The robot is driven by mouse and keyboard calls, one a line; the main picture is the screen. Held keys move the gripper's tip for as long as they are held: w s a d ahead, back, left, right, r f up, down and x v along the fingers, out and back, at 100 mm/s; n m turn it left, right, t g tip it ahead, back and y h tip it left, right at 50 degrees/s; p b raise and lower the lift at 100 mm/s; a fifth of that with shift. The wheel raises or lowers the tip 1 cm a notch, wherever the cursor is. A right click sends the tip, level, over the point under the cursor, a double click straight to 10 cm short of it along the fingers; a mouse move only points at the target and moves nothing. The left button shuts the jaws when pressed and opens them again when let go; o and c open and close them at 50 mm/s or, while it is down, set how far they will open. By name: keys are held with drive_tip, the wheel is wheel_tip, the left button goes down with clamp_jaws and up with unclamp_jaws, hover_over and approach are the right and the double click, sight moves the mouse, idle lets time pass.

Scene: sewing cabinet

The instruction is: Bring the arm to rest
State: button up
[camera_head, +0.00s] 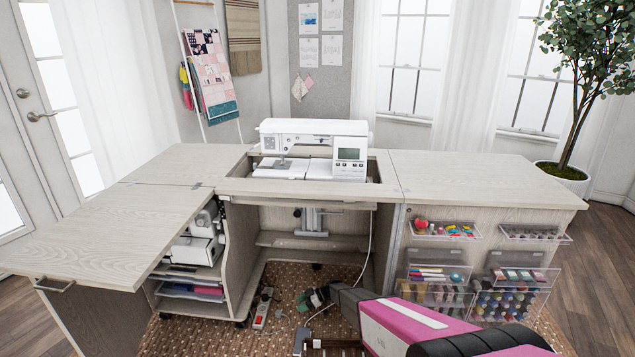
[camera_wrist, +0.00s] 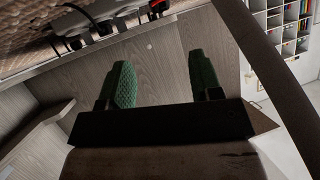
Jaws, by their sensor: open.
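A white power strip (camera_head: 262,308) with plugs lies on the brown carpet under the sewing cabinet, left of my gripper (camera_head: 311,298) in the head view. In the wrist view, plugs and a red-marked strip (camera_wrist: 104,24) show along the top edge, beyond the fingertips. Which of these is the grey plug is too small and dark to tell. My gripper (camera_wrist: 160,66) has green textured fingers, held apart, with nothing between them. A wooden cabinet panel lies behind the gap. The fingers do not appear to touch any plug.
The sewing cabinet (camera_head: 487,175) surrounds the low space, with a shelf unit (camera_head: 191,302) on the left and a crossboard (camera_head: 275,240) behind. A white cable (camera_head: 369,243) hangs from the machine (camera_head: 315,135). Small dark items lie on the carpet (camera_head: 283,280) beside the strip.

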drive_tip(key=s+d+r+m+h, duration=0.4)
drive_tip(key=s+d+r+m, duration=0.2)
drive_tip(key=r, duration=0.9)
drive_tip(key=s+d+r+m+t+h, duration=0.1)
drive_tip(key=s+d+r+m+h, duration=0.3)
drive_tip(key=s+d+r, duration=0.7)
drive_tip(key=s+d+r+m+t+h, duration=0.1)
drive_tip(key=s+d+r+m+h, duration=0.3)
drive_tip(key=r, duration=1.4)
drive_tip(key=s+d+m, duration=0.4)
drive_tip(key=s+d, duration=0.1)
drive_tip(key=d, duration=0.2)
drive_tip(key=shift+d+r+h, duration=0.3)
drive_tip(key=shift+h, duration=0.1)
